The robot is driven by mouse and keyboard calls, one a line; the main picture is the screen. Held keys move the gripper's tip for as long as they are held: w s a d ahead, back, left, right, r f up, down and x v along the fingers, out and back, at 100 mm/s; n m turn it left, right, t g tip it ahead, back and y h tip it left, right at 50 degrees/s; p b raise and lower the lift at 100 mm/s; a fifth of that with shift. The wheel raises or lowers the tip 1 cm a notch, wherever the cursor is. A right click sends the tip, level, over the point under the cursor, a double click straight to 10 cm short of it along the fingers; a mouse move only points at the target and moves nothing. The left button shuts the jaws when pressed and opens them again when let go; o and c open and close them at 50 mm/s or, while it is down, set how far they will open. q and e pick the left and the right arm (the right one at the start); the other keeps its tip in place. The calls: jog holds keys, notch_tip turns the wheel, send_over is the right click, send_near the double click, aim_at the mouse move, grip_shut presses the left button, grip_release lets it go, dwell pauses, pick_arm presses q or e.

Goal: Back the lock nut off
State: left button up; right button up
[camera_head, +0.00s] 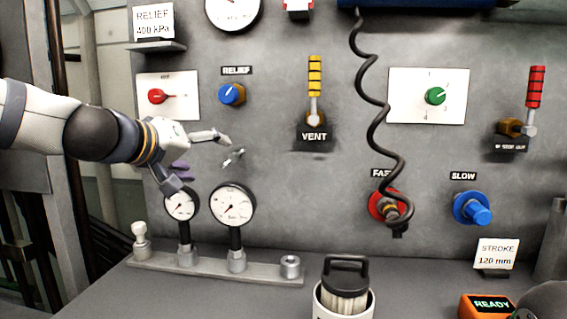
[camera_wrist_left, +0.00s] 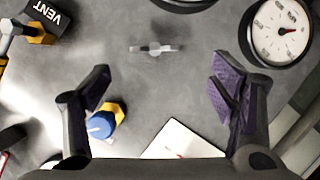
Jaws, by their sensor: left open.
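The blue relief knob (camera_head: 232,94) is on the grey wall panel under the RELIEF label. A brass hex nut sits behind it, best seen in the left wrist view (camera_wrist_left: 118,108), beside the blue knob (camera_wrist_left: 100,125). I take this brass hex as the lock nut; in the head view it is mostly hidden by the knob. My left gripper (camera_head: 202,163) is open and empty, below and left of the knob. In the left wrist view its fingers (camera_wrist_left: 162,86) are wide apart, with the nut near the left finger.
A small grey winged piece (camera_head: 233,158) is on the wall close to my left gripper. Two gauges (camera_head: 233,205) stand below on a rail. A red knob on a white plate (camera_head: 182,83) is left of the relief knob; the yellow-striped VENT lever (camera_head: 314,78) is to its right.

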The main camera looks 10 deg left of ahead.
aim_at(230, 158)
pick_arm(q)
jog(key=x, duration=1)
jog(key=shift+w+d+r, duration=0.25)
jog(key=shift+w+d, duration=0.05)
jog(key=shift+d, duration=0.05)
jog(key=c, duration=1.2)
